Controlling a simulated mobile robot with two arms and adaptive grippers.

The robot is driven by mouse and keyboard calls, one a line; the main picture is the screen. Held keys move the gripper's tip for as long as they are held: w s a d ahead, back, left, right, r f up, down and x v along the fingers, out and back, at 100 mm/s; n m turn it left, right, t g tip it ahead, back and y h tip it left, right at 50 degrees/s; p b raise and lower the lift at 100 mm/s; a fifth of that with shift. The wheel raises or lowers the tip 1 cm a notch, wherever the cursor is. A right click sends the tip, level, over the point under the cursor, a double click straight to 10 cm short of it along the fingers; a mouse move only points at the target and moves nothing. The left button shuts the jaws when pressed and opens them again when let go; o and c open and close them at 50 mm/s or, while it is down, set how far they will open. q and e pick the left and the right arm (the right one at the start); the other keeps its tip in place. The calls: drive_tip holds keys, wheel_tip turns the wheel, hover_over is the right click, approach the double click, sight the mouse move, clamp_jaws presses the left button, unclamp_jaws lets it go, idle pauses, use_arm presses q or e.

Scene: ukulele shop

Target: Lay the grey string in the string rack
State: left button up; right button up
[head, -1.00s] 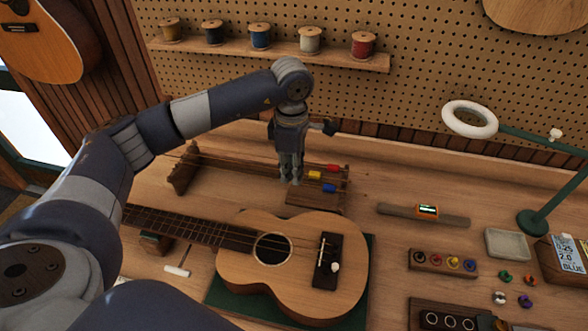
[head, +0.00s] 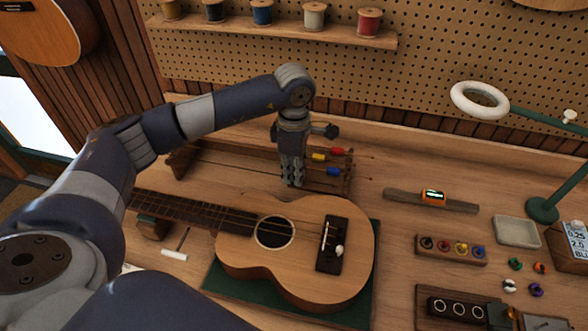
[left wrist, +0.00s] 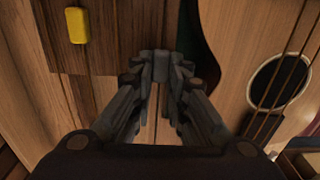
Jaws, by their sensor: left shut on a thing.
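My left gripper (head: 292,183) is shut at the front of the string rack (head: 183,158), left of its coloured tags. In the left wrist view its fingertips (left wrist: 160,80) meet around a small grey piece (left wrist: 160,64), which looks like the grey string's tag. The string's thin line cannot be made out. The wooden rack holds strings with a red tag (head: 337,151), a yellow tag (head: 319,157) and a blue tag (head: 333,171). The yellow tag also shows in the left wrist view (left wrist: 77,27). The gripper hides part of the rack. My right gripper is not in view.
A ukulele (head: 310,225) lies on a green mat (head: 368,270) just in front of the rack. Spools line a shelf (head: 270,30) above.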

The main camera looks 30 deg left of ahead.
use_arm(q)
drive_tip(key=shift+r, duration=0.1)
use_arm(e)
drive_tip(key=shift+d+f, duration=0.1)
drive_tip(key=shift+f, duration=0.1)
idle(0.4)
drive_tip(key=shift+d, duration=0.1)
use_arm(q)
drive_tip(key=o, duration=0.8)
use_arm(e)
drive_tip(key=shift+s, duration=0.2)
use_arm(q)
drive_tip(key=shift+o, duration=0.2)
drive_tip(key=shift+o, duration=1.4)
